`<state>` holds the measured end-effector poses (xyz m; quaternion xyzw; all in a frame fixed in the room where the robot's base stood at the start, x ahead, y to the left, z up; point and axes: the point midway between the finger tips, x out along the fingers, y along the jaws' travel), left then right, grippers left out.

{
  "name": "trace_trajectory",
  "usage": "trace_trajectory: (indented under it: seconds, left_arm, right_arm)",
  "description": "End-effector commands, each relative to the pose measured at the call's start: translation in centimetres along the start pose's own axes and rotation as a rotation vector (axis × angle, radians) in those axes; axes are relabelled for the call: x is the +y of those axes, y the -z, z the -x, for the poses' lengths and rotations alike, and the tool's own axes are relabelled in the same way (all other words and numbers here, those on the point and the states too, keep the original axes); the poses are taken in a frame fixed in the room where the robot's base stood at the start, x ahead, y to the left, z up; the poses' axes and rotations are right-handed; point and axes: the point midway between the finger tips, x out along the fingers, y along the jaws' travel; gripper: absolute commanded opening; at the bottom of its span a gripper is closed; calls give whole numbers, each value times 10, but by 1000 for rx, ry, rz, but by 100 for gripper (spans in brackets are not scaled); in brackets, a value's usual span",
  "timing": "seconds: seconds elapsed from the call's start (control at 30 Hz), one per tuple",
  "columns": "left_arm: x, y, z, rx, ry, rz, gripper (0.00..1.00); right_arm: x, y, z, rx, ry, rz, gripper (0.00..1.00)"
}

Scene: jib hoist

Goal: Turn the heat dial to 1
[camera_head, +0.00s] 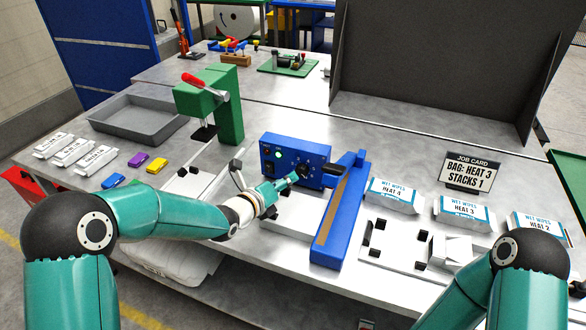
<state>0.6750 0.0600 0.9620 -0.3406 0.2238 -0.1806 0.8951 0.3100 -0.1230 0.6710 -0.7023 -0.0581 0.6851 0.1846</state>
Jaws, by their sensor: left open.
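The blue control box (311,152) of the sealer stands at the middle of the table. It has a lit green lamp and small markings on its front. The dark heat dial (305,171) sits on that front, partly hidden by my left gripper, and its setting cannot be read. My left gripper (298,177) is open, with its fingertips right at the dial; whether they touch it I cannot tell. My right arm shows at the lower right, but its gripper is out of view.
A blue sealing arm (343,205) stands right of the box. A green press (222,105) with a red-tipped lever stands behind left. Wet-wipes packs (394,194) and a job card (468,173) reading "BAG: HEAT 3 STACKS 1" are at right. A grey tray (98,122) lies at left.

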Motion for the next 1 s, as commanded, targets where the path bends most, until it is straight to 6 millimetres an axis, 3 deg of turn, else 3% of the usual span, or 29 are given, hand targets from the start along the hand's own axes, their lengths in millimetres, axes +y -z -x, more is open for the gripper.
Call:
trace_trajectory:
  seconds: [0.1, 0.33, 0.53, 0.83, 1.0]
  left_arm:
    - [-3, 0, -26, 3, 2, -1, 48]
    - [-2, 0, -60, 2, 2, 0, 48]
    - [-2, 1, -72, 2, 2, -1, 48]
    - [-1, 1, -73, 1, 2, -1, 48]
    - [-1, 1, -73, 1, 1, 0, 20]
  right_arm:
    - [-4, 0, 11, 0, 0, 0, 40]
    - [-7, 0, 20, 0, 0, 0, 40]
    - [-8, 0, 22, 0, 0, 0, 40]
    - [-8, 0, 22, 0, 0, 0, 40]
    - [-8, 0, 22, 0, 0, 0, 40]
